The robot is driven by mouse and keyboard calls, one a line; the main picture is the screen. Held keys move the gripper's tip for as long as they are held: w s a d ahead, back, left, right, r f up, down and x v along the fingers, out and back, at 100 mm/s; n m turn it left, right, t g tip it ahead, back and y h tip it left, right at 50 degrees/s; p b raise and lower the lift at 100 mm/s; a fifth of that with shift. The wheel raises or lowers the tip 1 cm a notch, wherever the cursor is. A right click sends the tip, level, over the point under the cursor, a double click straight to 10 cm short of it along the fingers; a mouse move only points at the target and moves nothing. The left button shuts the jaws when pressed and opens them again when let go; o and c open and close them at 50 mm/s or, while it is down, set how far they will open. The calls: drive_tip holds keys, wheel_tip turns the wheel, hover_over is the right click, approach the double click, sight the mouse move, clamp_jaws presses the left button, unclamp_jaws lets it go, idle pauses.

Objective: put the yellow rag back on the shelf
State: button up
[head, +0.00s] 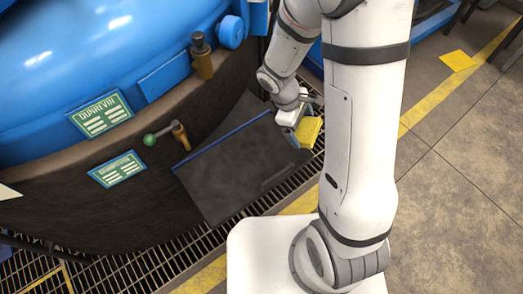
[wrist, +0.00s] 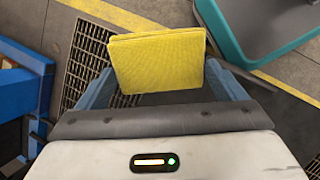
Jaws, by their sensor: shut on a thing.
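My gripper (head: 299,128) is shut on the yellow rag (head: 310,131), which looks folded and flat. In the wrist view the rag (wrist: 158,60) spans the space between the two blue-grey fingers, above the floor and grating. In the head view my gripper is just right of a dark panel with a blue edge. I cannot tell for sure which thing is the shelf; a blue frame (head: 426,22) stands behind my arm at the top.
A large blue furnace (head: 110,40) with a dark wall fills the left. A green-knobbed lever (head: 165,135) sticks out from it. The dark panel (head: 225,175) lies over floor grating. Another flat yellow piece (head: 458,60) lies on open floor at right. A teal-edged bin (wrist: 243,50) shows in the wrist view.

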drive_tip(key=a+f+m+y, duration=0.1)
drive_tip(key=a+m+y, duration=0.15)
drive_tip(key=a, duration=0.35)
drive_tip(key=m+y+b, duration=0.2)
drive_tip(key=m, duration=0.1)
hover_over(256, 150)
wheel_tip(256, 150, down, 6)
drive_tip(key=shift+w+r, duration=0.1)
drive_tip(key=shift+r, duration=0.15)
wheel_tip(256, 150, down, 4)
drive_tip(key=shift+f, duration=0.1)
drive_tip(key=shift+c, duration=0.4)
drive_tip(key=o, duration=0.9)
drive_tip(key=shift+t, duration=0.3)
